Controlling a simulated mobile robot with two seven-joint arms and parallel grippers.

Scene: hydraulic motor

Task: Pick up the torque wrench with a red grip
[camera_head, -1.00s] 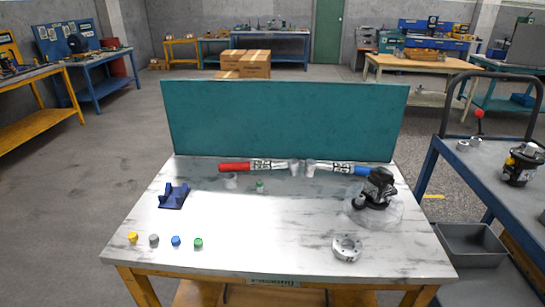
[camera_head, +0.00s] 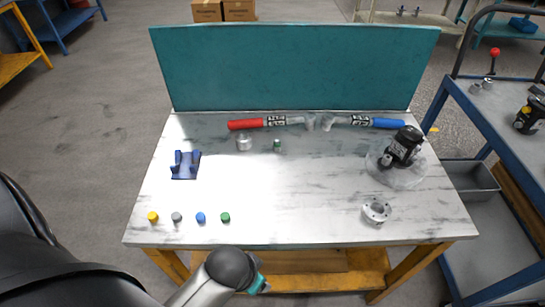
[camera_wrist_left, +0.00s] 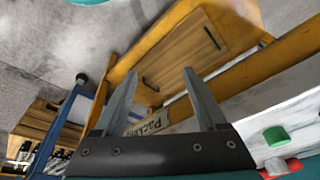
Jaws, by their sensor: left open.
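The torque wrench with a red grip (camera_head: 244,125) lies flat at the back of the white marble-patterned table, along the teal panel. Its grip points left and its metal head points right, close to the head of a second wrench with a blue grip (camera_head: 388,124). My left arm comes in from the lower left in the head view, ending in front of the table's front edge, well away from the red-grip wrench. My left gripper (camera_wrist_left: 160,76) is open and empty in the left wrist view, with the table's yellow frame behind its fingers. My right gripper is not in view.
A blue holder (camera_head: 185,170), several coloured caps, a grey cylinder (camera_head: 244,143), a small green part (camera_head: 277,146), a metal ring (camera_head: 376,212) and a black motor (camera_head: 403,147) stand on the table. The teal panel (camera_head: 295,68) closes the back. The table's middle is clear.

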